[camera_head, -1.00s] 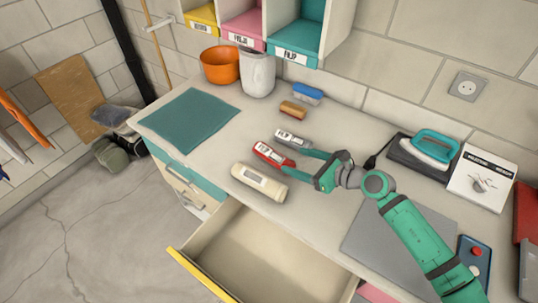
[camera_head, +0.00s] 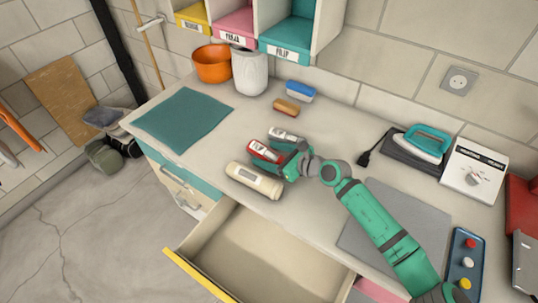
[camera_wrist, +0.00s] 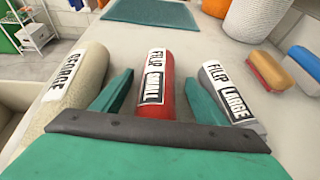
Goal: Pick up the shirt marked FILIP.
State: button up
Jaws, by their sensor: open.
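Three rolled shirts lie side by side on the countertop. The red one (camera_head: 262,151) is labelled FILIP SMALL in the wrist view (camera_wrist: 167,97). The grey one (camera_head: 284,134) is labelled FILIP LARGE in the wrist view (camera_wrist: 211,73). The right finger lies between the red and grey rolls, close to the grey. The near end of the red roll is hidden behind my gripper.
An open drawer (camera_head: 190,275) juts out below the front edge. Beyond the rolls are two brushes (camera_head: 286,106), an orange pot (camera_head: 213,76), a white pot (camera_head: 251,88) and a teal mat (camera_head: 183,118). Labelled cubbies (camera_head: 285,52) hang above. An iron (camera_head: 425,142) stands right.

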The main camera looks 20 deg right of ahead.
jog(key=c, duration=1.2)
jog(key=shift+r, duration=0.1)
